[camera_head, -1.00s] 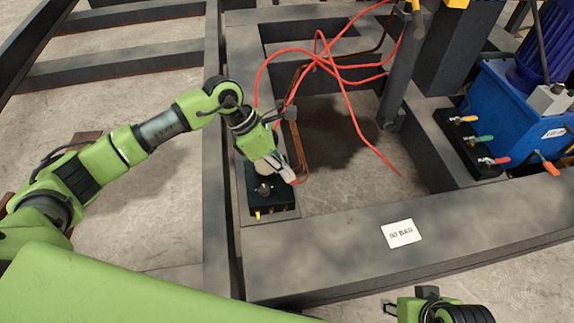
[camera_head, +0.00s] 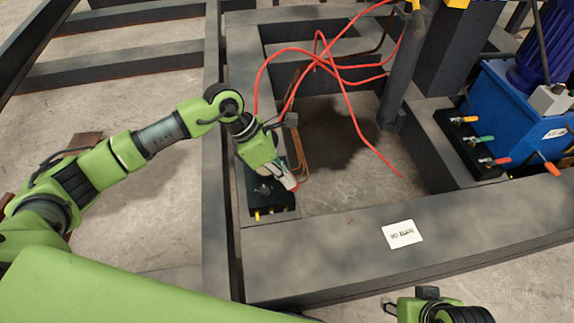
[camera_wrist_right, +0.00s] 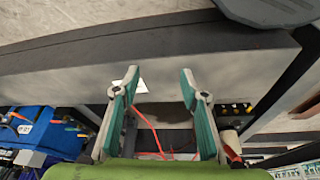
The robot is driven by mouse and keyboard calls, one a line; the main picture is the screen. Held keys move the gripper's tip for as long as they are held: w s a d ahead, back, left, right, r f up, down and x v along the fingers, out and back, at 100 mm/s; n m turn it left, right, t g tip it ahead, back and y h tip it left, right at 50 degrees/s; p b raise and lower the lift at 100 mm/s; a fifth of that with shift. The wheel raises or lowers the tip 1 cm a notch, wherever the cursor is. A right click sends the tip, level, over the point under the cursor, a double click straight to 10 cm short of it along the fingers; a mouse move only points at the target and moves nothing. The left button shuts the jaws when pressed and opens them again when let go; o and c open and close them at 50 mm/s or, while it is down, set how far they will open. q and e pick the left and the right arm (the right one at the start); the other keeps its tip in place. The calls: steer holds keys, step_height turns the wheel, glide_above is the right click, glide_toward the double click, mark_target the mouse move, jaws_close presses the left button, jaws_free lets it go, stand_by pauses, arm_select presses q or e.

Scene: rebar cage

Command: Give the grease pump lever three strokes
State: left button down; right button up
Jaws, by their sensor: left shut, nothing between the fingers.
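A small black unit (camera_head: 270,208) with yellow fittings on its near side sits on the left part of the dark steel frame, and I take it for the grease pump. My left gripper (camera_head: 288,181) is shut and empty, low over this unit. A red tip shows at its fingers; I cannot tell whether it belongs to the lever. The lever is not clearly visible, and the gripper hides part of the unit's top. In the right wrist view my right gripper (camera_wrist_right: 156,78) is open and empty, away from the unit.
Red hoses (camera_head: 325,62) loop above the frame opening. A white label card (camera_head: 402,234) lies on the near beam (camera_head: 340,262). At the right stand a blue tank (camera_head: 500,100) and a black valve block (camera_head: 468,142) with coloured handles.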

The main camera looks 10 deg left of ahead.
arm_select(q)
steer(key=shift+s+d+f, duration=0.15)
steer(key=shift+s+f, duration=0.2)
steer(key=shift+f, duration=0.1)
arm_select(e)
steer(key=shift+w+a+r+t, duration=0.15)
steer(key=shift+w+t, duration=0.1)
steer(key=shift+w, duration=0.3)
steer(key=shift+w+a+r+t, duration=0.1)
steer(key=shift+w+r+t, duration=0.1)
steer(key=shift+w, duration=0.3)
steer(key=shift+w+a+r+t, duration=0.1)
steer(key=shift+w+t, duration=0.15)
steer(key=shift+w, duration=0.3)
arm_select(q)
steer(key=shift+f, duration=0.1)
steer(key=shift+s+d+f+b, duration=0.15)
steer(key=shift+s+f+b, duration=0.2)
steer(key=shift+f+b, duration=0.15)
arm_select(e)
steer(key=shift+w+a+r+t+y, duration=0.25)
steer(key=shift+w+a+t, duration=0.1)
steer(key=shift+w, duration=0.35)
steer(key=shift+w+a+r+t+y, duration=0.2)
steer(key=shift+w+a+t, duration=0.15)
steer(key=shift+w, duration=0.35)
